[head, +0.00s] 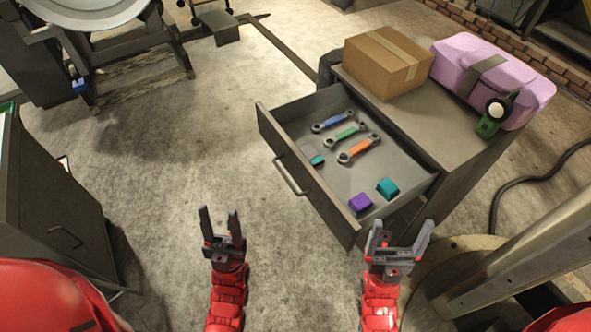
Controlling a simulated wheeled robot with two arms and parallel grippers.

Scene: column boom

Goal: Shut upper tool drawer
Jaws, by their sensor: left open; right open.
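The upper tool drawer (314,187) stands pulled out from a grey cabinet (462,161). Its front panel has a bar handle (291,176) and faces left toward the open floor. Inside lie several wrenches (345,134) with blue, green and orange grips, a purple block (360,202), a teal block (387,188) and a small teal and grey item (315,155). My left gripper (220,222) is open and empty, left of and nearer than the drawer front, apart from it. My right gripper (399,240) is open and empty, near the drawer's near corner; whether it touches cannot be told.
A cardboard box (381,63), a pink case (491,78) and a green tool (493,116) sit on the cabinet top. Another dark cabinet (60,205) stands at left. A metal post (520,262) and a cable (497,197) are at right. The floor left of the drawer is clear.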

